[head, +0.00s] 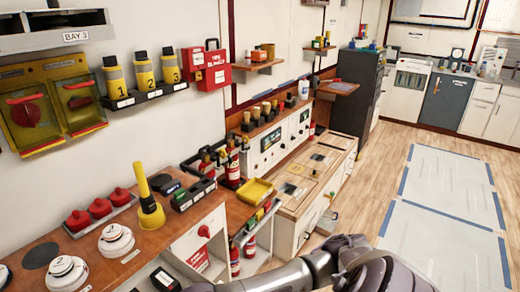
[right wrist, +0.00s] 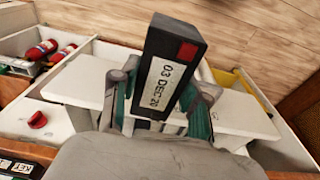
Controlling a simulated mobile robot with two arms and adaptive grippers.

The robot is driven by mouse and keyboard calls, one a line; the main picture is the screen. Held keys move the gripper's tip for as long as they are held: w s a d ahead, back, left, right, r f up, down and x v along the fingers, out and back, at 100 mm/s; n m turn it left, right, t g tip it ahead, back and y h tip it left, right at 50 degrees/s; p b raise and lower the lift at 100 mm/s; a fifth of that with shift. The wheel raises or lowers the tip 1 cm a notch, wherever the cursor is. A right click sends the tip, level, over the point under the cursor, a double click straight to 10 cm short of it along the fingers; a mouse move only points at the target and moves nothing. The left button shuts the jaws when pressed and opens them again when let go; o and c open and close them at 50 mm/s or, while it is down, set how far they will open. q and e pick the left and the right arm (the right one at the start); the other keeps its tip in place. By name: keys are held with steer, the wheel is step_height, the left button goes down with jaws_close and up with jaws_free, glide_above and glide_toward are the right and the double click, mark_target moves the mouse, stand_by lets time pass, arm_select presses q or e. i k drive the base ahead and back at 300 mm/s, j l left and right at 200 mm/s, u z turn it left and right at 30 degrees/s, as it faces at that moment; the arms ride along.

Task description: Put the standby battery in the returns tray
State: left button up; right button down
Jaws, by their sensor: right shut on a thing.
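In the right wrist view my right gripper (right wrist: 160,100) is shut on a black block-shaped battery (right wrist: 190,45). The battery has a red square near its top and a white label reading "03 DEC 20". It stands up between the green-edged fingers, tilted a little. In the head view my right arm runs along the bottom edge, and I cannot make out its gripper clearly there. A shallow yellow tray (head: 257,191) sits at the end of the wooden counter; no returns label is readable on it. My left gripper is not in view.
The near counter (head: 90,250) holds smoke detectors, red domes and a yellow torch-like thing (head: 150,205). Fire extinguishers (head: 234,170) stand past it. A red knob (right wrist: 38,120) and white box-like surfaces (right wrist: 90,75) lie around the gripper.

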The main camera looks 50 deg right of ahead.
mark_target(255, 193)
steer(key=l, duration=0.85)
steer(key=i+l, duration=0.15)
steer(key=l, duration=1.55)
steer(key=i+l, duration=0.15)
steer(key=l, duration=0.15)
steer(key=i+l, duration=0.2)
steer(key=l, duration=0.15)
steer(key=i+l, duration=0.15)
steer(key=l, duration=0.15)
steer(key=i+l, duration=0.15)
steer(key=l, duration=0.2)
